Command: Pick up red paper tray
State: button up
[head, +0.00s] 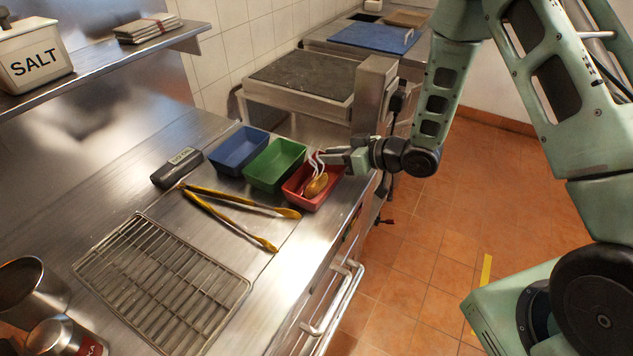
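The red paper tray (297,201) stands on the steel counter, at the right end of a row of three trays near the counter's right edge. A golden-brown oval item (316,186) lies in it. My gripper (322,156) reaches in from the right, at the far rim of the red tray. Pale thin curved shapes show between its tip and the brown item. It is too small to tell whether the fingers are apart, or whether they touch the tray.
A green tray (274,168) and a blue tray (238,153) stand left of the red one. Yellow-handled tongs (240,203) lie in front, beside a dark labelled block (176,167). A wire rack (165,283) lies nearer. A grill (304,76) stands behind.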

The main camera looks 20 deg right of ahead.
grip_shut()
